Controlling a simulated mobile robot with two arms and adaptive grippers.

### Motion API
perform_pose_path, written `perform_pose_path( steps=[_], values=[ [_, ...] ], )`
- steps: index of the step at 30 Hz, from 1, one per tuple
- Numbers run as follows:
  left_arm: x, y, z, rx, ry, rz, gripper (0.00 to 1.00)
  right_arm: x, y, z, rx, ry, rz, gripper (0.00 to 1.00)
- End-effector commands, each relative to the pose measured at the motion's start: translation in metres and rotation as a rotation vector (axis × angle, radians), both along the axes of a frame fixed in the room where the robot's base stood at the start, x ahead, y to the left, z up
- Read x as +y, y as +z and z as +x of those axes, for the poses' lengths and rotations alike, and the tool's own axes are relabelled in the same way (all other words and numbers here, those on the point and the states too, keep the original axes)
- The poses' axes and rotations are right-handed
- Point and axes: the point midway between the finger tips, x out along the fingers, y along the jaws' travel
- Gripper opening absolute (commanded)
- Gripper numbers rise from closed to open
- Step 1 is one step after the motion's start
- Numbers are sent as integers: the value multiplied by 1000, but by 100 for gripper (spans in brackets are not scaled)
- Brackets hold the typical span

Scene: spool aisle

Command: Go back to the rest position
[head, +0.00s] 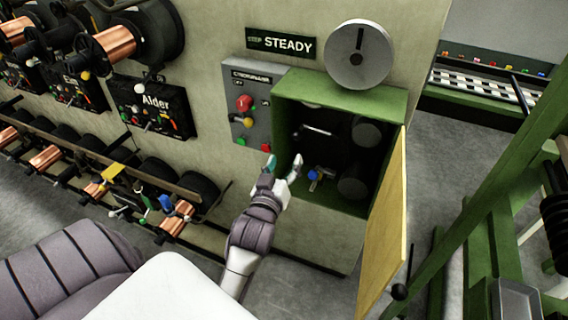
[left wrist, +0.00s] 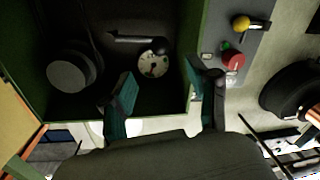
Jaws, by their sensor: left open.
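My left gripper (head: 284,164) is open and empty, in front of the lower left part of an open green cabinet (head: 340,91). In the left wrist view its two teal-tipped fingers (left wrist: 160,88) stand apart, with the cabinet's dark inside beyond them. A round pale dial (left wrist: 153,64) and a light bar-like handle (head: 317,131) are inside the cabinet. A small blue knob (head: 313,175) sits low inside, to the right of the gripper. My right gripper is not in view.
The yellow cabinet door (head: 385,226) hangs open to the right. A grey control panel (head: 246,85) with a red button (head: 244,103) is left of the cabinet. Copper spools (head: 108,42) line the left wall. A green frame (head: 480,170) stands at right; grey floor (head: 435,125) shows between.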

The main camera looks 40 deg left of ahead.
Motion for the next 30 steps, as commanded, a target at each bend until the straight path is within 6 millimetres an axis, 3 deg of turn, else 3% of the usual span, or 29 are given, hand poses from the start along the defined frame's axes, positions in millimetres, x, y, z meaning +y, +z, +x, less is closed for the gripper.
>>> perform_pose_path(
  steps=[10,14,17,20,23,26,30],
  values=[
    [0,0,1,1,0,0,60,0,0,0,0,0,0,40],
    [-6,-20,5,40,-19,-2,60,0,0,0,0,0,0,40],
    [-21,-66,10,129,-63,-4,60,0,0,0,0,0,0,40],
    [-44,-134,10,263,-128,-2,60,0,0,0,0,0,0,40],
    [-68,-206,-3,408,-199,5,60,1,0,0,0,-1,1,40],
    [-90,-276,-28,554,-268,15,60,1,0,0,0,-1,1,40],
    [-115,-366,-82,757,-363,37,60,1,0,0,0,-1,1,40]
  ],
)
